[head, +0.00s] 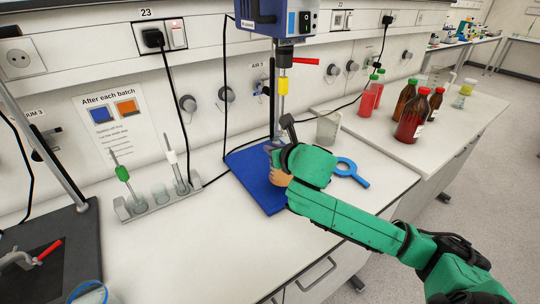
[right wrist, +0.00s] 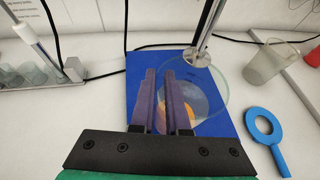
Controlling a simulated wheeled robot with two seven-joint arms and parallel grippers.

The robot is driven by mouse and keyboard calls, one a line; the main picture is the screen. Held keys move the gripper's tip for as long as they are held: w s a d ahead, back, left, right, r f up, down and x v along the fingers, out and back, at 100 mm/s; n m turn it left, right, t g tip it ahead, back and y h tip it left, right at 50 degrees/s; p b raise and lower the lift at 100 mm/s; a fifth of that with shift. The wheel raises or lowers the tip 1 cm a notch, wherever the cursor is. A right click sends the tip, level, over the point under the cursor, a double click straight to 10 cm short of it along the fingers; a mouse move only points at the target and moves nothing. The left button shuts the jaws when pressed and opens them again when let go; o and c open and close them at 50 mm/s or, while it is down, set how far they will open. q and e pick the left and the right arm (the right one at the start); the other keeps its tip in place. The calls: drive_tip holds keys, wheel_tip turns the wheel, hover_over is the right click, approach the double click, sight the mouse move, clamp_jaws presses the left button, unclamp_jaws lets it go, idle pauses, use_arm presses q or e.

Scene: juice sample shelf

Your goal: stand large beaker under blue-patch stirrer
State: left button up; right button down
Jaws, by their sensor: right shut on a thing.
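The stirrer (head: 272,18) has a blue body, a yellow collar and a shaft hanging over a blue base plate (head: 262,196). The blue plate (right wrist: 140,68) also shows in the right wrist view. My right gripper (right wrist: 160,74) is shut on the wall of the large clear beaker (right wrist: 223,88), which has orange liquid in it. The beaker is over the blue plate near the stirrer shaft (right wrist: 207,28); I cannot tell whether it touches the plate. In the head view my right gripper (head: 274,154) mostly hides the beaker. My left gripper is not in view.
Bottles (head: 412,118) are farther right. A rack (head: 155,200) stands left. A black stand base (head: 62,250) is at far left.

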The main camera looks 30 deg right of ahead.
sight(270, 179)
drive_tip(key=shift+w, duration=0.95)
drive_tip(key=shift+s+f, duration=0.1)
drive_tip(key=shift+f, duration=1.6)
drive_tip(key=c, duration=0.9)
unclamp_jaws()
drive_tip(key=shift+f, duration=0.15)
drive_tip(key=shift+s, duration=0.1)
drive_tip(key=p+v, duration=0.6)
drive_tip(key=v, duration=0.6)
